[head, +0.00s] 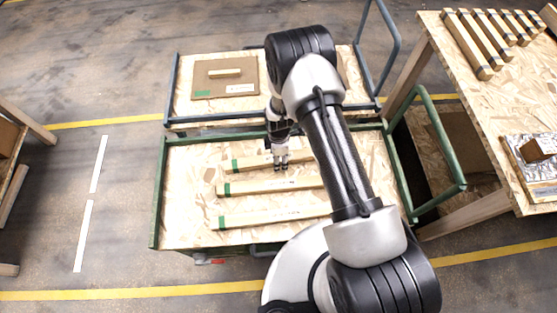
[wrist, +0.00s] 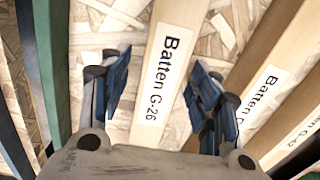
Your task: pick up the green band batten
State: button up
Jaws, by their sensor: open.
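Three pale wooden battens lie across the green-framed cart, each with a green band near its left end: a far one (head: 247,164), a middle one (head: 258,186) and a near one (head: 262,217). My gripper (head: 281,164) is over the far batten, pointing down. In the wrist view my gripper (wrist: 160,88) is open, with one blue-padded finger on each side of a batten labelled "Batten G-26" (wrist: 160,75). Gaps show between the pads and the batten. Its green band is outside the wrist view. My arm hides the battens' right parts in the head view.
The green-framed cart (head: 154,205) has a chipboard deck. Behind it a blue-framed cart (head: 172,95) carries a brown board (head: 240,86) with a small batten. A workbench (head: 500,130) at right holds several battens and a block. Two labelled battens (wrist: 262,85) lie right of G-26 in the wrist view.

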jog(key=shift+c, duration=0.6)
jog(key=c, duration=1)
jog(key=shift+r, duration=0.15)
